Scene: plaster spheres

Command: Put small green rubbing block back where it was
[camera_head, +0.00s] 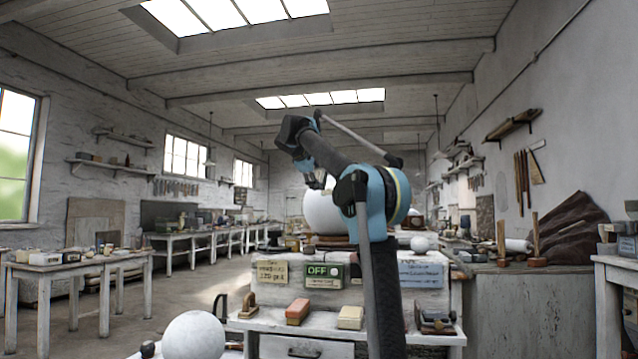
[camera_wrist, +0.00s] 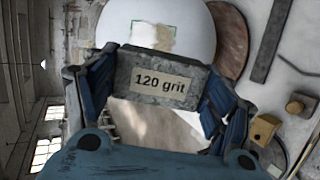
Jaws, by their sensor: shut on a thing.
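My gripper (camera_wrist: 160,72) is shut on a small grey-green speckled block (camera_wrist: 122,82) with a beige label reading "120 grit". The blue fingers press on its two ends in the wrist view. In the head view my gripper (camera_head: 316,178) is above the large white sphere (camera_head: 325,213), and the block cannot be made out there. The sphere (camera_wrist: 190,22) lies behind the block in the wrist view and bears a patch with green and beige on it. Whether the block touches the sphere I cannot tell.
The bench top holds an orange-red block (camera_head: 298,311), a cream block (camera_head: 351,317), a wooden tool (camera_head: 248,306) and a dark tool (camera_head: 435,322). Another white sphere (camera_head: 193,336) is at the front left. Bare bench shows between the blocks.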

